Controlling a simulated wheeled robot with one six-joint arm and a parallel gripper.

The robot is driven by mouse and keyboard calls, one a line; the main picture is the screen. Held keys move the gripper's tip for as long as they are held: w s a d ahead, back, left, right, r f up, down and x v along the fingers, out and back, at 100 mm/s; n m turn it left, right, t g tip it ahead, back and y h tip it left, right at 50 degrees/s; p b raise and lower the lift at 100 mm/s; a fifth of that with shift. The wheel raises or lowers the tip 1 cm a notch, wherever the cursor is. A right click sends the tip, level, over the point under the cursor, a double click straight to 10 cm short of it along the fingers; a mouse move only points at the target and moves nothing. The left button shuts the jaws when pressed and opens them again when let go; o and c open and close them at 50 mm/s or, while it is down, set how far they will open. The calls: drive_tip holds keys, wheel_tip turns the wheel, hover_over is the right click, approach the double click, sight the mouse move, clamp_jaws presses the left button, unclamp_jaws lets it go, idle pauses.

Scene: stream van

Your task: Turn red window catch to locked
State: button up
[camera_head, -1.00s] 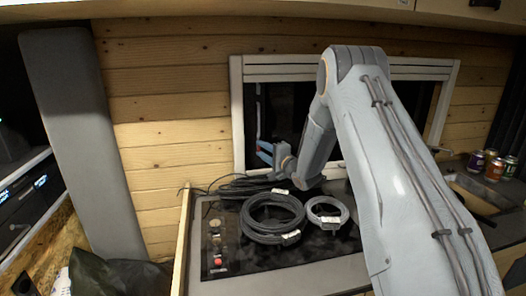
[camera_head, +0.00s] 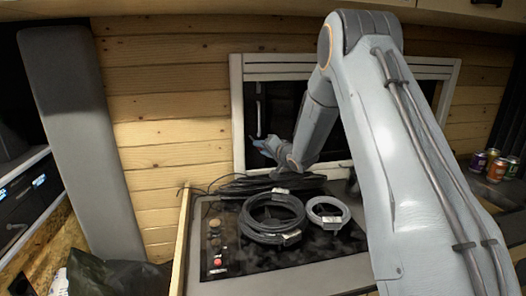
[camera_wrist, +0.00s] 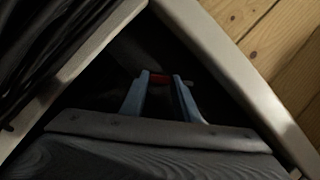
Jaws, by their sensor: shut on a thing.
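In the head view my gripper (camera_head: 262,146) is at the lower left of the window, just inside the white frame (camera_head: 238,120). The catch cannot be made out there, and its exact angle is unclear.
Coiled black cables (camera_head: 272,218) and a smaller grey coil (camera_head: 327,213) lie on the dark hob (camera_head: 225,258) below the window. Several cans (camera_head: 478,161) stand at the right. A grey upright panel (camera_head: 75,140) stands at the left.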

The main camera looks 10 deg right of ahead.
drive_tip(key=n+h+b, duration=0.1)
drive_tip(key=n+b, duration=0.1)
drive_tip(key=b, duration=0.1)
drive_tip(key=n+h+b, duration=0.2)
drive_tip(key=b, duration=0.2)
drive_tip(key=a+n+g+h+b, duration=0.1)
drive_tip(key=n+b, duration=0.2)
drive_tip(key=b, duration=0.1)
drive_tip(key=shift+r+h, duration=0.1)
drive_tip(key=shift+h, duration=0.2)
drive_tip(key=shift+r+n+b, duration=0.1)
drive_tip(key=shift+n+b, duration=0.2)
drive_tip(key=shift+b, duration=0.35)
drive_tip(key=o, duration=1)
drive_tip(key=shift+o, duration=0.2)
drive_tip(key=b+v, duration=0.1)
drive_tip(key=v, duration=0.6)
drive_tip(key=shift+s+r, duration=0.25)
drive_tip(key=shift+s, duration=0.1)
